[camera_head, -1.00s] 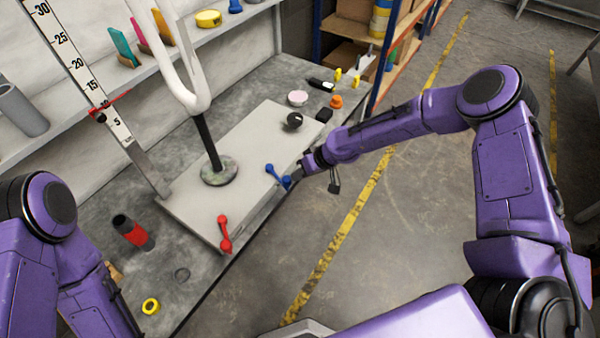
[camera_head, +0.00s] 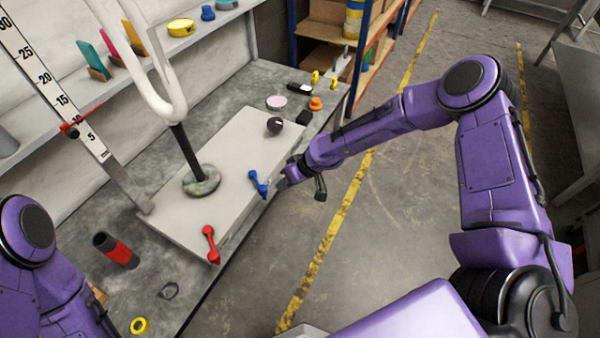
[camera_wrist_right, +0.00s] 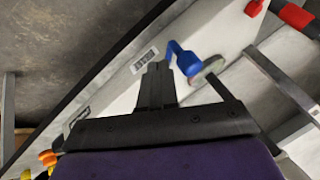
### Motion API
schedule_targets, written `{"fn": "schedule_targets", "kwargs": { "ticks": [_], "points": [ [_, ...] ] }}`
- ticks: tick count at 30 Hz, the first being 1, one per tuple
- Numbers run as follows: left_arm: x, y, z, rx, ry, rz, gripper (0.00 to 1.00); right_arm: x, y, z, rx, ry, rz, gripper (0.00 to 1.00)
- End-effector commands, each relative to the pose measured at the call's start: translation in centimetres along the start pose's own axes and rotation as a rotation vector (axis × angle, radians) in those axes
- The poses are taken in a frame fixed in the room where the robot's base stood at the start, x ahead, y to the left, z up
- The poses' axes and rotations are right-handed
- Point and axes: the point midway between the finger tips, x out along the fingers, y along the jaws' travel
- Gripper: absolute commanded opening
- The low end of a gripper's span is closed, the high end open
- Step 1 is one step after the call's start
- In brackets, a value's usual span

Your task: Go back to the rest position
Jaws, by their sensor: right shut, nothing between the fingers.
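My right gripper (camera_head: 281,182) is just right of the blue lever handle (camera_head: 259,184), by the right edge of the pale raised plate (camera_head: 235,150). In the right wrist view the gripper's fingers (camera_wrist_right: 157,82) are together and empty. The blue handle (camera_wrist_right: 182,58) shows just beyond their tips there; whether they touch is hard to tell. A red lever handle (camera_head: 211,245) is on the plate's near edge. My left arm shows at the left edge of the head view, but its gripper is out of view.
A black-red cylinder (camera_head: 117,250), yellow ring (camera_head: 139,325) and dark knob (camera_head: 274,126) are nearby. The floor right of the bench (camera_head: 285,240) is clear. Shelving (camera_head: 372,75) stands behind.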

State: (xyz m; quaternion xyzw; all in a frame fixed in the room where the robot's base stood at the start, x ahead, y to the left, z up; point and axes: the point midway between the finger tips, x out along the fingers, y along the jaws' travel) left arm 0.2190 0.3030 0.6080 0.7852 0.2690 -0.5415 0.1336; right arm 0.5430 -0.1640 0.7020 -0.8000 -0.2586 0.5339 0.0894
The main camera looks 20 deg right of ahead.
Motion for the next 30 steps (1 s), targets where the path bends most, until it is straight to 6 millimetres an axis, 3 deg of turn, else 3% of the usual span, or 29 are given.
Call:
{"fn": "schedule_targets", "kwargs": {
  "ticks": [1, 6, 12, 24, 28, 30],
  "points": [
    [0.0, 0.0, 0.0, 0.000, 0.000, 0.000, 0.43, -0.8, 1.2, 0.1, 0.007, 0.005, 0.001, 0.00],
    [-0.3, 0.0, -0.1, 0.000, 0.000, 0.000, 0.43, -5.9, 0.1, 0.3, -0.003, 0.007, 0.000, 0.00],
    [-0.6, -0.1, -0.2, 0.000, 0.000, 0.000, 0.43, -9.5, -0.3, 0.7, -0.002, 0.004, 0.002, 0.00],
    [-0.6, -0.1, -0.2, 0.000, 0.000, 0.000, 0.43, -10.4, -0.2, 0.7, 0.027, 0.017, 0.008, 0.00],
    [-0.6, -0.1, -0.2, 0.000, 0.000, 0.000, 0.43, -10.4, 0.7, -1.4, 0.234, 0.181, 0.060, 0.00],
    [-0.6, -0.1, -0.2, 0.000, 0.000, 0.000, 0.43, -9.7, 1.3, -0.9, 0.411, 0.280, 0.121, 0.00]
  ]
}}
